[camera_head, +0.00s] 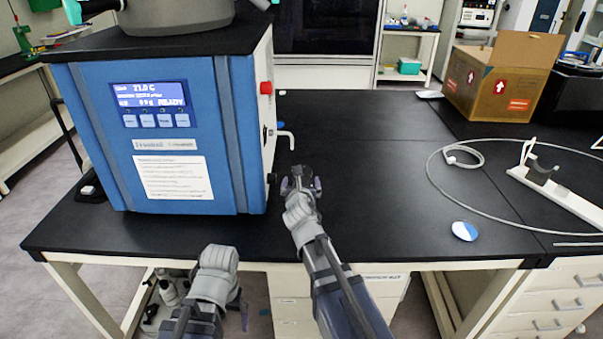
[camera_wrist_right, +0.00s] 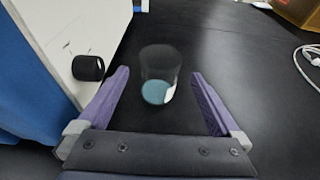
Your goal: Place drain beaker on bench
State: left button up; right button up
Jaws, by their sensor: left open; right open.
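The clear beaker (camera_wrist_right: 158,62) stands upright on the black bench (camera_head: 375,190) in the right wrist view, with a teal round bottom and a small white patch low on its side. My right gripper (camera_head: 301,182) is beside the freeze dryer's right side. In the wrist view its purple fingers (camera_wrist_right: 160,98) are spread wide, with the beaker ahead and between their lines; I see no contact. In the head view I cannot make the beaker out clearly near the gripper. My left gripper (camera_head: 240,308) is low, in front of the bench edge, open and holding nothing visible.
The blue freeze dryer (camera_head: 222,150) stands close left of my right gripper, with a white drain pipe (camera_head: 286,136) and a black knob (camera_wrist_right: 88,68) on its side. A cardboard box (camera_head: 500,85), looped tubing (camera_head: 432,180) and a blue-white disc (camera_head: 464,231) lie right. The bench middle is clear.

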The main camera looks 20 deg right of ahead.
aim_at(302, 183)
jog(key=v, duration=0.4)
jog(key=shift+p, duration=0.4)
jog(key=shift+w, duration=0.15)
jog(key=b+x, duration=0.3)
jog(key=x, duration=0.9)
jog(key=shift+b, duration=0.3)
jog(key=shift+f, duration=0.25)
jog(key=shift+r, duration=0.25)
jog(key=shift+f, duration=0.15)
